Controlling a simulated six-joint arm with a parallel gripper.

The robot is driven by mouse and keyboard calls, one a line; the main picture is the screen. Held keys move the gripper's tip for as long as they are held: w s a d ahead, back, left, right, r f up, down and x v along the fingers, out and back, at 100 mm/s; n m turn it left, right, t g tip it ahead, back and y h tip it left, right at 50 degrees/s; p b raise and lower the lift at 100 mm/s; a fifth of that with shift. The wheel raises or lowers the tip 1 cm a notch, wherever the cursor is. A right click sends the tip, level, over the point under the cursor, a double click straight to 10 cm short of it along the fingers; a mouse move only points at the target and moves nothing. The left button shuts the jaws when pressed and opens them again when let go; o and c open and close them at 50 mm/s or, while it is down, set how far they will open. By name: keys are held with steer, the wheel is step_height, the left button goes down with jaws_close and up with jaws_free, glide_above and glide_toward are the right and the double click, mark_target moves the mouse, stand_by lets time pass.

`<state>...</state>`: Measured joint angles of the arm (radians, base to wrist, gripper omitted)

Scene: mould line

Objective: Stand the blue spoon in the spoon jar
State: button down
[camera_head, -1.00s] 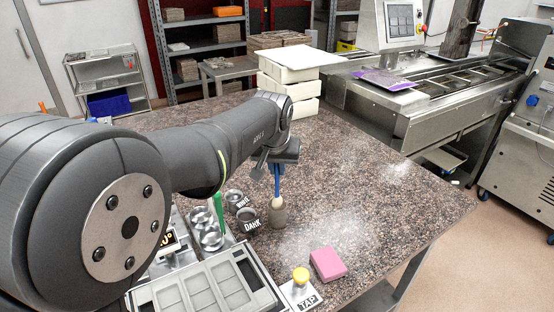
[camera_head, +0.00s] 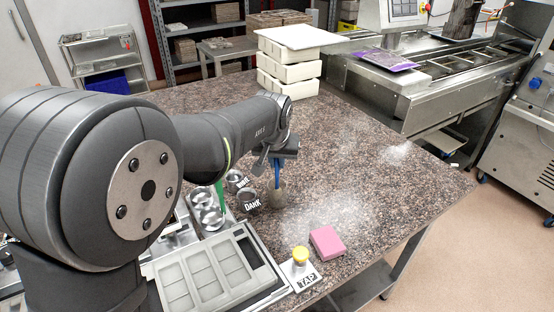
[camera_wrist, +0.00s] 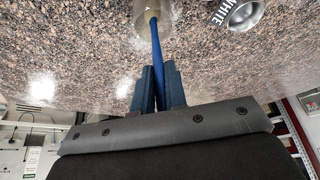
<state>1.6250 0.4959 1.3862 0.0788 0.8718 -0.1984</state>
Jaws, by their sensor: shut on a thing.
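My gripper (camera_head: 281,160) is shut on the blue spoon (camera_head: 277,177), fingers pointing down. The spoon hangs roughly upright, and its lower end is inside the mouth of the grey-brown spoon jar (camera_head: 280,197), hidden from view. The jar stands on the speckled worktop. In the wrist view the two blue fingers (camera_wrist: 160,88) are closed around the spoon's handle (camera_wrist: 156,45), which runs into the jar (camera_wrist: 142,20) at the top edge. I cannot tell whether the spoon touches the jar's bottom.
The DARK pot (camera_head: 249,199) stands close left of the jar, with the WHITE pot (camera_head: 237,181) behind it. A green handle (camera_head: 219,196) rises by metal bowls further left. A pink block (camera_head: 327,242), a yellow TAP knob (camera_head: 300,254) and a mould (camera_head: 247,268) are nearer. The worktop's right side is clear.

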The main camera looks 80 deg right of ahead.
steer(key=c, duration=1.4)
jaws_free()
steer(key=shift+o, duration=0.2)
steer(key=v, duration=1.7)
steer(key=shift+r, duration=0.3)
steer(key=shift+f, duration=0.15)
steer(key=x, duration=1.6)
steer(key=shift+d+f, duration=0.2)
steer(key=shift+d, duration=0.05)
